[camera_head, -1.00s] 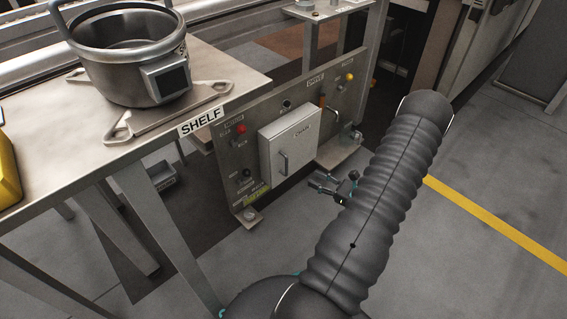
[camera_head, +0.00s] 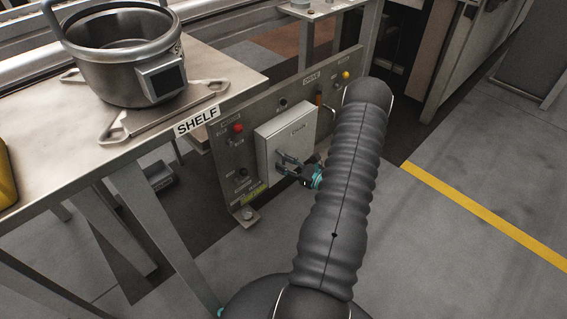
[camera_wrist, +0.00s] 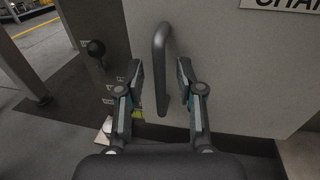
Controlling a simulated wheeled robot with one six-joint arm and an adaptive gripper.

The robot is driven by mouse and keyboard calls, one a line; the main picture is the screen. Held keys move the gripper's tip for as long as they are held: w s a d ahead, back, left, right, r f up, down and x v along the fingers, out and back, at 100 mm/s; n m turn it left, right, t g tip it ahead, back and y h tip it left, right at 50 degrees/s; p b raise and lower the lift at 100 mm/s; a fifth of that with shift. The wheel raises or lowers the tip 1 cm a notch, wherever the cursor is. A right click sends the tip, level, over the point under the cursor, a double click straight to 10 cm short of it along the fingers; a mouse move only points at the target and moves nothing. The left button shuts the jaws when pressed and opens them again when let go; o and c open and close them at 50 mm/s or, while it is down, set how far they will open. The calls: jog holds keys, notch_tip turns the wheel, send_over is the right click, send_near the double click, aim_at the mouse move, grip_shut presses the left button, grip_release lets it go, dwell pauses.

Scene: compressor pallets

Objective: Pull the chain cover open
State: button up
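The chain cover (camera_head: 292,137) is a light grey box-like door on the metal control panel, and it looks closed. It fills much of the wrist view (camera_wrist: 230,80), with part of its label at the top right. Its dark vertical handle (camera_wrist: 161,65) stands between my two fingers in the wrist view. In the wrist view my gripper (camera_wrist: 158,80) is open, one finger on each side of the handle, with gaps visible. The handle is largely hidden by the fingers in the head view.
A shelf table (camera_head: 60,160) with a metal pot (camera_head: 115,50) stands at left. Floor to the right is clear.

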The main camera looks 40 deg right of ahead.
jog(key=shift+w+a, duration=0.1)
jog(key=shift+w, duration=0.35)
grip_shut()
jog(key=shift+s, duration=0.1)
